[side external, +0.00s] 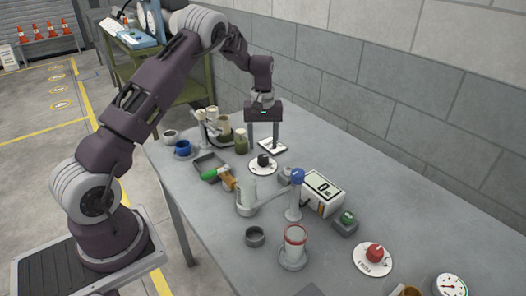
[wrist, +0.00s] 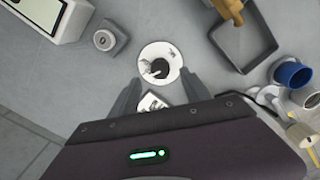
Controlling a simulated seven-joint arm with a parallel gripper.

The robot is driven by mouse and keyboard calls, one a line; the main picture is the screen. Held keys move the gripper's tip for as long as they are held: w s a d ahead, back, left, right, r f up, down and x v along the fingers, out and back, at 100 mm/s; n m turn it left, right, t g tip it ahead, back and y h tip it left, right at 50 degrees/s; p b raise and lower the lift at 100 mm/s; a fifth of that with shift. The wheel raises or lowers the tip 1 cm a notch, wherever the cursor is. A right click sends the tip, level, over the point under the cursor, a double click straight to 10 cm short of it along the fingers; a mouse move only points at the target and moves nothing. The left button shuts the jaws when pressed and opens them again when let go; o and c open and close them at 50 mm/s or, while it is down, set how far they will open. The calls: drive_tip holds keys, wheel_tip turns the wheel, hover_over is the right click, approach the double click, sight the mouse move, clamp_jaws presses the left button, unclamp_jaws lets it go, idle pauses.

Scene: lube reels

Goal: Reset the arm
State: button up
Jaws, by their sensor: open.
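My gripper (side external: 263,134) is at the far part of the grey table (side external: 200,235), pointing down with its two fingers apart and nothing between them. In the wrist view my gripper (wrist: 155,93) shows its fingers spread on either side of a white card with a dark print (wrist: 152,103). A round white plate with a black knob (wrist: 160,65) lies just beyond the fingertips. It also shows in the side view, in front of the gripper (side external: 263,163). How high the fingertips are above the table is hard to tell.
A white display box (side external: 323,192), a stand with a blue ball (side external: 297,178) and a red-rimmed cylinder (side external: 294,245) stand nearer. A block wall runs behind.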

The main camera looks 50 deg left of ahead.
drive_tip(key=shift+r, duration=0.2)
drive_tip(key=s+d+r+m+t, duration=0.1)
drive_tip(key=s+d+r+m, duration=0.1)
drive_tip(key=s+d+r, duration=0.6)
drive_tip(key=s+d+r+m+t, duration=0.2)
drive_tip(key=d+r, duration=0.3)
drive_tip(key=r, duration=0.7)
drive_tip(key=s+d+r+m+t, duration=0.1)
drive_tip(key=s+d+m, duration=0.2)
drive_tip(key=s, duration=0.8)
drive_tip(key=s+d+r+m+t, duration=0.1)
drive_tip(key=s+d+m, duration=0.3)
drive_tip(key=s, duration=0.7)
drive_tip(key=shift+s+d+r+t, duration=0.15)
drive_tip(key=shift+d+r+t, duration=0.15)
drive_tip(key=shift+d, duration=0.4)
drive_tip(key=shift+c, duration=0.2)
